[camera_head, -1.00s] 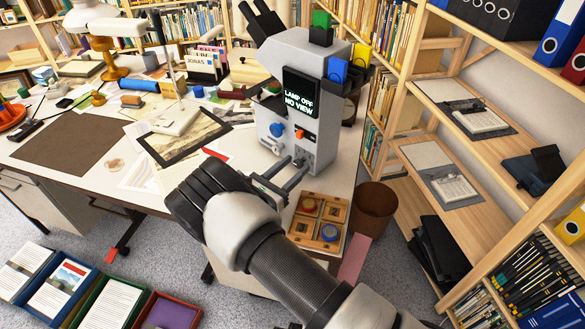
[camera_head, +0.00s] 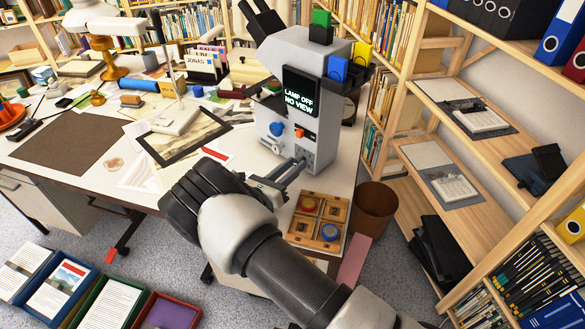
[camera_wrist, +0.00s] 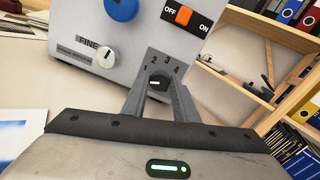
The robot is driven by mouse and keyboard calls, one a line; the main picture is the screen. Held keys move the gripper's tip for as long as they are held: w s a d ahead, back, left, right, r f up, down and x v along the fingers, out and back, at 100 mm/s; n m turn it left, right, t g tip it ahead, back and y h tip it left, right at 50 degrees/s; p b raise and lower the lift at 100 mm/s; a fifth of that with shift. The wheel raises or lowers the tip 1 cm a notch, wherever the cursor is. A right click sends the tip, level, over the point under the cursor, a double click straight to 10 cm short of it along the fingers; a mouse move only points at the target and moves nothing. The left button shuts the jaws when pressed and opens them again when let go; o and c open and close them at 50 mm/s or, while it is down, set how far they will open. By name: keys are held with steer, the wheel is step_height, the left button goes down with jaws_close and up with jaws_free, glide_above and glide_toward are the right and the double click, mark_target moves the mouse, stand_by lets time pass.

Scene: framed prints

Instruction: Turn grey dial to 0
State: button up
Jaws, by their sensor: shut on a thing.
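A grey microscope-like machine (camera_head: 300,75) stands on the desk, its screen reading "LAMP OFF NO VIEW". The dial's pale mark points roughly left; no 0 is visible. My gripper (camera_wrist: 160,90) is shut on this dial, one finger on each side. In the head view my gripper (camera_head: 292,172) reaches the lower front of the machine, and its fingers hide the dial.
A lighter knob (camera_wrist: 108,55) labelled FINE, a blue knob (camera_wrist: 121,8) and an orange OFF/ON switch (camera_wrist: 183,15) are on the same panel. A wooden tray (camera_head: 318,220) with red and blue round pieces lies right of my gripper. Shelves (camera_head: 455,150) stand at the right.

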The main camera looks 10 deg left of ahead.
steer(key=shift+n, duration=2.2)
steer(key=shift+a, duration=0.1)
steer(key=o, duration=1)
steer(key=v, duration=1.7)
steer(key=shift+s+a+r, duration=0.15)
steer(key=shift+a, duration=0.05)
